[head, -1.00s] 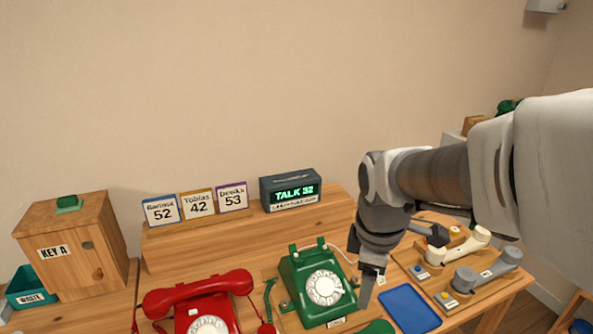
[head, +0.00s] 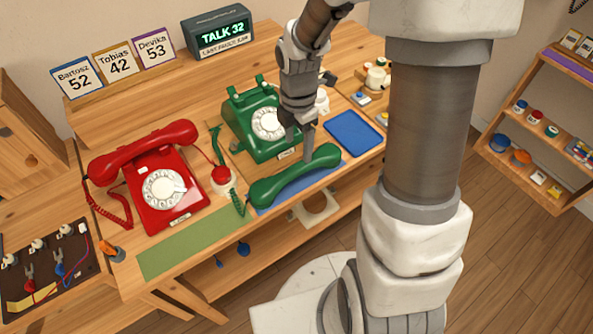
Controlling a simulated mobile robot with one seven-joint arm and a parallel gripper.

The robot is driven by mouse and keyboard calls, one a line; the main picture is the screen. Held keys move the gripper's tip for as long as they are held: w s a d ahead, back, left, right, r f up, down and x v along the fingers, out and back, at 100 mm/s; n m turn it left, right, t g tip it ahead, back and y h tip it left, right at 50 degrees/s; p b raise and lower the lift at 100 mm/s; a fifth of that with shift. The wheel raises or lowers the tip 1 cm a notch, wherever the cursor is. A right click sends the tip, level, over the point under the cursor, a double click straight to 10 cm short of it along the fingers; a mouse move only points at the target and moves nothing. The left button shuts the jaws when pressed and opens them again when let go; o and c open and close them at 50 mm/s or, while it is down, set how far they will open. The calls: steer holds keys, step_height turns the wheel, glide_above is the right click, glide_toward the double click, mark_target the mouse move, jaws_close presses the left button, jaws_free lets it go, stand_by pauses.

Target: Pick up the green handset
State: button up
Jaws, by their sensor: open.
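The green handset (head: 295,177) lies off its cradle on a blue mat (head: 268,206) at the table's front edge, with its green coiled cord at its left end. The green phone body (head: 256,122) with its white dial stands just behind it, its cradle empty. My gripper (head: 299,145) points down between the phone body and the handset, near the handset's right part. The jaws are open; whether a finger touches the handset cannot be told. My arm comes in from the right.
A red phone (head: 160,190) with its handset on stands to the left. A blue tray (head: 353,133) lies right of my gripper. A sign (head: 219,32) reading TALK 32 and several name cards stand at the back. A green mat (head: 190,243) lies bare in front of the red phone.

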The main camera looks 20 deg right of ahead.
mark_target(297, 167)
step_height(297, 167, down, 3)
steer(key=f, duration=0.2)
steer(key=s+f+b, duration=0.1)
steer(key=f, duration=0.1)
steer(key=shift+a+f+b, duration=0.1)
steer(key=shift+a+b, duration=0.1)
steer(key=shift+b, duration=0.1)
steer(key=shift+f, duration=0.5)
steer(key=shift+w, duration=0.1)
jaws_close()
